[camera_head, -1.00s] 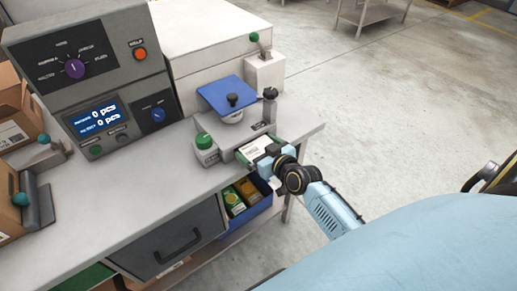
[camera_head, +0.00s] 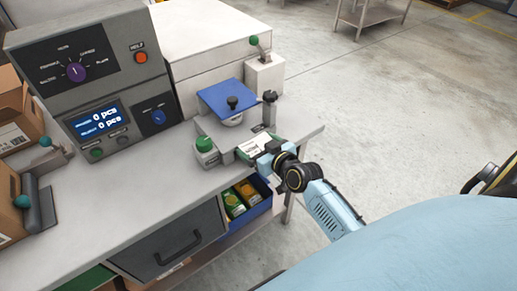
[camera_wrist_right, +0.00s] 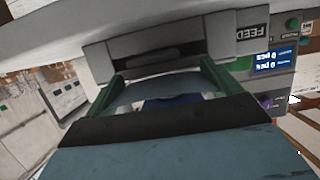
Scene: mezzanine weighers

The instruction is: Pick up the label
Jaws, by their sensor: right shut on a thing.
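The label (camera_head: 258,146) is a small white sheet with dark print, at the front of the label dispenser (camera_head: 222,130) near the table's right corner. My right gripper (camera_head: 260,149) is shut on the label, with green fingers on either side of it. In the wrist view the two green fingers of my right gripper (camera_wrist_right: 160,88) reach to the dispenser's dark slot (camera_wrist_right: 155,60), beside the word FEED. I cannot tell whether the label is clear of the slot. My left gripper is not in view.
A grey control box (camera_head: 95,85) with a screen stands at the left of the table (camera_head: 140,215). A white box (camera_head: 205,45) is behind the dispenser. A blue bin (camera_head: 250,208) with green and orange packs sits below the table edge. Open floor lies to the right.

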